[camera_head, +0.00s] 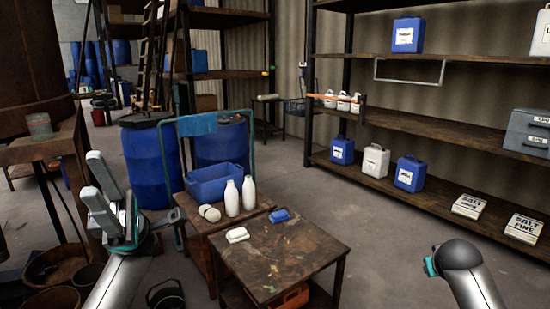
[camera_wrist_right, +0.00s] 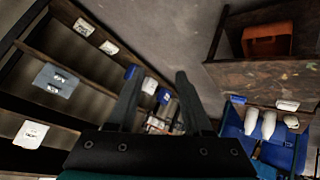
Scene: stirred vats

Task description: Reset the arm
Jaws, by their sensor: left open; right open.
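My left gripper (camera_head: 92,175) is raised at the left of the head view, with its pale fingers spread apart and nothing between them. It is left of the low tables and in front of the blue drums. My right arm (camera_head: 465,268) comes in at the lower right of the head view, and its fingers are out of that frame. In the right wrist view my right gripper (camera_wrist_right: 160,75) has two dark fingers apart, with no object held between them.
A dark low table (camera_head: 280,255) stands ahead, with a white item (camera_head: 237,235) and a blue item (camera_head: 280,215) on it. Behind are white bottles (camera_head: 232,198) and a blue crate (camera_head: 215,182). A shelf rack (camera_head: 440,125) lines the right. Floor between is clear.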

